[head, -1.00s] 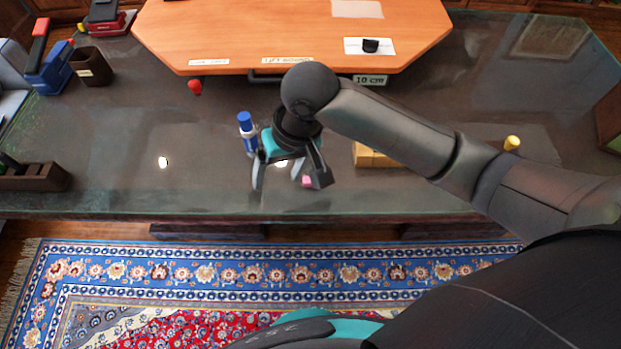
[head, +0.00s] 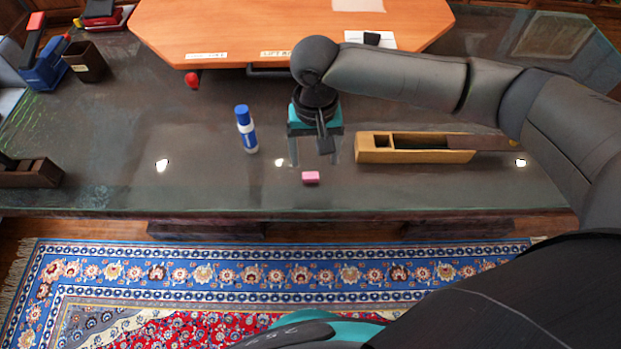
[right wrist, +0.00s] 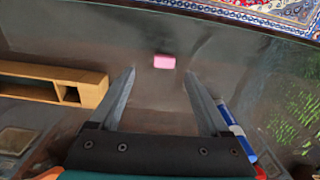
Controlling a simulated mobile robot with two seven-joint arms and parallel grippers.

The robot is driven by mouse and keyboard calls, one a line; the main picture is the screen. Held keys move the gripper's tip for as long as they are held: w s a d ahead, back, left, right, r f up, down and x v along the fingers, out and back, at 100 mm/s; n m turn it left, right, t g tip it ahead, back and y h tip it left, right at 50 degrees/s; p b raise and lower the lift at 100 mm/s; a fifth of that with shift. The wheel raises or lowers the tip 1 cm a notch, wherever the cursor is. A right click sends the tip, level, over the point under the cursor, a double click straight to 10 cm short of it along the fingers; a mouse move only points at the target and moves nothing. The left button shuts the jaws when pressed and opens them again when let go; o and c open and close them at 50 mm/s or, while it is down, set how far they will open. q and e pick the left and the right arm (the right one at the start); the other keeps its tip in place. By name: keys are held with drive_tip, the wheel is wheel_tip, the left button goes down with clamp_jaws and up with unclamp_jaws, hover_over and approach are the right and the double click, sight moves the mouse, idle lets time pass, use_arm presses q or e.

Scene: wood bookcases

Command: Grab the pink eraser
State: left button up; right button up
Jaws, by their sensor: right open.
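The pink eraser (head: 311,177) lies on the dark glass-topped desk (head: 150,190) near its front edge. It also shows in the right wrist view (right wrist: 164,62), ahead of the fingertips and between their lines. My right gripper (head: 308,160) is open and empty, above the desk, a little behind the eraser and apart from it. In the right wrist view its two fingers (right wrist: 160,85) are spread wide. My left gripper is not in view.
A wooden box (head: 380,155) with compartments lies to the right. An orange board (head: 220,30) is at the back. A dark tray (head: 30,175) sits at far left. The desk around the eraser is clear.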

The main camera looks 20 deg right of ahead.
sight(311, 176)
drive_tip(key=shift+f, duration=0.75)
drive_tip(key=f, duration=0.1)
drive_tip(key=f+b, duration=0.1)
drive_tip(key=f, duration=0.1)
drive_tip(key=f+b, duration=0.1)
drive_tip(key=shift+w+a+f, duration=0.15)
drive_tip(key=shift+w+a, duration=0.15)
drive_tip(key=shift+f, duration=0.45)
drive_tip(key=shift+c, duration=1.3)
drive_tip(key=c, duration=0.4)
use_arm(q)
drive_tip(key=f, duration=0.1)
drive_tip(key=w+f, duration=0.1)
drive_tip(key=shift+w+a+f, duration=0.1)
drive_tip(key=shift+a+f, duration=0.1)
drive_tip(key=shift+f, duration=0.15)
use_arm(e)
clamp_jaws()
